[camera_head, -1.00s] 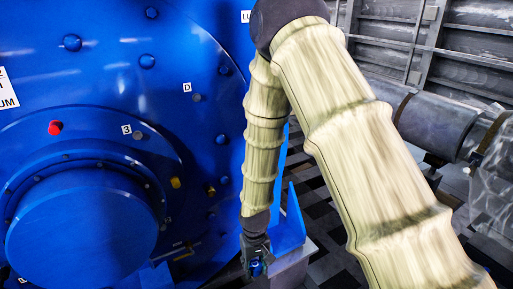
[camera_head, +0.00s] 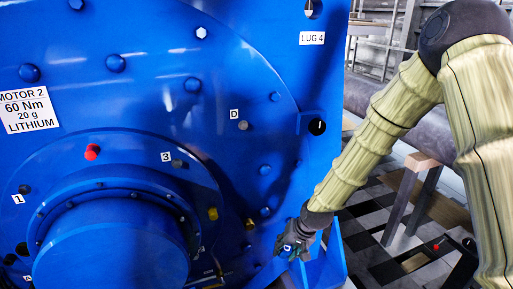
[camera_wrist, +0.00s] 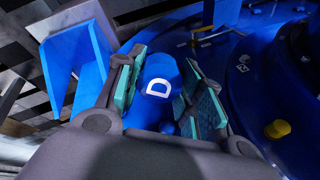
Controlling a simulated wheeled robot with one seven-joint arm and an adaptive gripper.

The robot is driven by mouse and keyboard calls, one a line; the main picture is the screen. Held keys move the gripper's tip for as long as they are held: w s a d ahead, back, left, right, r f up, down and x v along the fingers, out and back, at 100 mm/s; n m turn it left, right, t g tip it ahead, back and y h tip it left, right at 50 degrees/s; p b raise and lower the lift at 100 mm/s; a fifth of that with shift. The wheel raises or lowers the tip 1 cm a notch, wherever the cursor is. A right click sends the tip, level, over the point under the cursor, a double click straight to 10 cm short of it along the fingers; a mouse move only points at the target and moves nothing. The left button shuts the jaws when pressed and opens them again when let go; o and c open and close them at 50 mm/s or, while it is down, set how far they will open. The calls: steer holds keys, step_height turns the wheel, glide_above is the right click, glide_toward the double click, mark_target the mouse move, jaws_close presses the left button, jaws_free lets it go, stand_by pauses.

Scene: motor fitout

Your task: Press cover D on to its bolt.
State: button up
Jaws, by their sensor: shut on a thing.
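Cover D (camera_wrist: 158,88) is a blue cap with a white letter D, between the pads of my gripper (camera_wrist: 165,98) in the wrist view. My gripper is shut on it. In the head view my gripper (camera_head: 288,250) hangs at the lower right of the blue motor face, well below the D label (camera_head: 234,114). A bare grey bolt head (camera_head: 243,125) sits beside that label. The cover and this bolt are apart. In the head view, the cover is small and mostly hidden by the fingers.
The blue motor (camera_head: 130,235) fills the left. Its face carries several blue caps, a red cap (camera_head: 92,152) and yellow plugs (camera_head: 213,214). A blue bracket (camera_wrist: 75,65) stands close to my gripper. A grey pipe on a stand (camera_head: 400,130) is behind my arm.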

steer(key=w+a+r+m+t+y+p, duration=0.1)
steer(key=w+a+r+m+t+p, duration=0.2)
steer(key=r, duration=0.5)
steer(key=w+a+r+m+t+y+p, duration=0.1)
steer(key=w+a+r+t+y, duration=0.2)
steer(key=r, duration=0.4)
steer(key=m+t+h+p, duration=0.2)
steer(key=t+p, duration=0.1)
steer(key=t, duration=0.5)
glide_toward(244, 126)
steer(key=shift+s+d+f, duration=0.2)
steer(key=shift+s+d, duration=0.1)
steer(key=shift+f+b, duration=0.1)
steer(key=shift+b, duration=0.2)
steer(key=shift+b+x, duration=0.35)
steer(key=shift+x, duration=2.5)
steer(key=shift+a, duration=0.1)
steer(key=shift+b, duration=0.8)
steer(key=shift+b+x, duration=0.45)
steer(key=shift+x, duration=1.1)
